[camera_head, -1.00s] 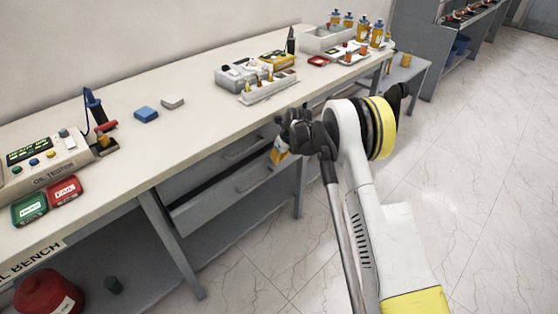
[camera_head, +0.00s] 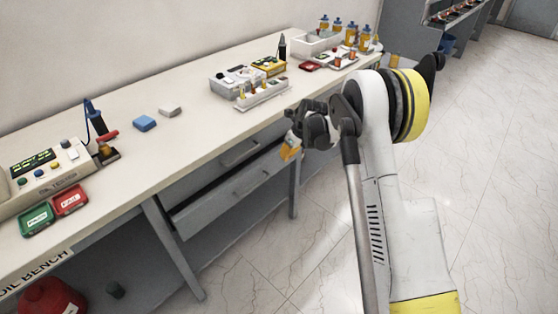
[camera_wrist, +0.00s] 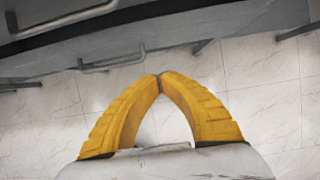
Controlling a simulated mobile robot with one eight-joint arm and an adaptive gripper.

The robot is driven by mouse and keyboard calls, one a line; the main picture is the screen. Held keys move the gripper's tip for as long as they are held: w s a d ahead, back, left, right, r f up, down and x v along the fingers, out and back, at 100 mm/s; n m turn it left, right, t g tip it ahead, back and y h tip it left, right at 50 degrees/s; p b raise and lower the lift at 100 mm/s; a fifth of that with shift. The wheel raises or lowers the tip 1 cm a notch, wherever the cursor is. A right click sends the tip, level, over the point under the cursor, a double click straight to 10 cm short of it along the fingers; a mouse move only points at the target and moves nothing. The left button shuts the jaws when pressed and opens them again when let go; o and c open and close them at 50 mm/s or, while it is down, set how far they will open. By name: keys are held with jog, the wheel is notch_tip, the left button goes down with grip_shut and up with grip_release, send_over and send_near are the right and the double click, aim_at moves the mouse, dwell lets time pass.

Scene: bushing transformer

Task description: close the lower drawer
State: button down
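The lower drawer (camera_head: 222,207) is under the bench and stands partly pulled out, with a dark gap above its front. Its bar handle (camera_head: 252,182) is on the front face. The upper drawer (camera_head: 215,168) is just above it and looks shut. My gripper (camera_head: 289,152) is at the right end of the drawers, in front of the bench and apart from the lower drawer's handle. In the wrist view, the yellow fingers of my gripper (camera_wrist: 160,78) meet at their tips with nothing between them. Grey fronts with a bar handle (camera_wrist: 112,64) show beyond the fingers.
Bench legs (camera_head: 172,245) stand beside the drawers. The floor (camera_head: 490,190) to the right is clear.

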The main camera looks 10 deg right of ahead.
jog(key=s+a+f+t+y, duration=0.2)
jog(key=s+a+f, duration=0.1)
jog(key=s+a, duration=0.3)
jog(key=t+b, duration=0.2)
jog(key=b, duration=0.1)
send_near(244, 185)
notch_tip(244, 185, down, 4)
jog(key=w, duration=0.1)
jog(key=w+a+b, duration=0.1)
jog(key=w, duration=0.1)
jog(key=shift+a+f+y, duration=0.3)
jog(key=shift+f, duration=0.05)
jog(key=shift+w+a+r+b, duration=0.15)
jog(key=shift+w+a+b, duration=0.15)
jog(key=shift+w, duration=0.15)
